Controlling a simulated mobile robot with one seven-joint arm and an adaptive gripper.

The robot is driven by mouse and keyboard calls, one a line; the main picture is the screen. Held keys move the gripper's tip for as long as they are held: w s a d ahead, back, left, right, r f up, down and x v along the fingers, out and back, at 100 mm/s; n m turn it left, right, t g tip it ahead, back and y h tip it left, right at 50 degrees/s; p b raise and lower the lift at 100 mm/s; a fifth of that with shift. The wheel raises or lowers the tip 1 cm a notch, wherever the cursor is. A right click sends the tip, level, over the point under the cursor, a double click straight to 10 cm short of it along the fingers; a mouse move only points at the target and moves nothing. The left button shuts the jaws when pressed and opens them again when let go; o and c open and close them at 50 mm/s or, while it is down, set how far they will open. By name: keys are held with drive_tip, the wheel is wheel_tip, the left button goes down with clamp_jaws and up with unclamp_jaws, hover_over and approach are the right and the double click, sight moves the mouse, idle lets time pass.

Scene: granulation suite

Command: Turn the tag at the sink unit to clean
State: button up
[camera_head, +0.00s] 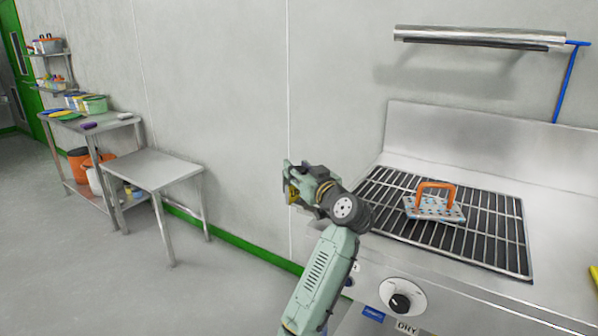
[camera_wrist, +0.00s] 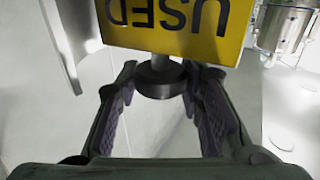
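A yellow tag (camera_wrist: 180,22) marked USED, upside down in the picture, fills the top of the wrist view. A dark round knob (camera_wrist: 160,82) on a short grey stem is just below it. My gripper (camera_wrist: 160,70) has its two fingers apart, one at each side of the knob; whether the pads touch it I cannot tell. In the head view my gripper (camera_head: 297,184) is left of the steel sink unit (camera_head: 450,118), with a small yellow patch (camera_head: 292,193) beside it, mostly hidden.
A grate (camera_head: 380,205) on the unit holds an orange-handled scrubber (camera_head: 436,203). A dial (camera_head: 402,297) and a DRY label (camera_head: 407,327) are on the front. A steel shelf (camera_head: 480,38) is above. A bare steel table (camera_head: 150,168) stands left; the floor before it is clear.

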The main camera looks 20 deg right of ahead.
drive_tip(key=o, duration=0.4)
drive_tip(key=shift+s+f, duration=0.1)
drive_tip(key=s, duration=0.4)
drive_tip(key=s+d, duration=0.1)
drive_tip(key=s, duration=0.6)
drive_tip(key=shift+s+d, duration=0.25)
drive_tip(key=shift+s, duration=0.15)
drive_tip(key=shift+o, duration=0.2)
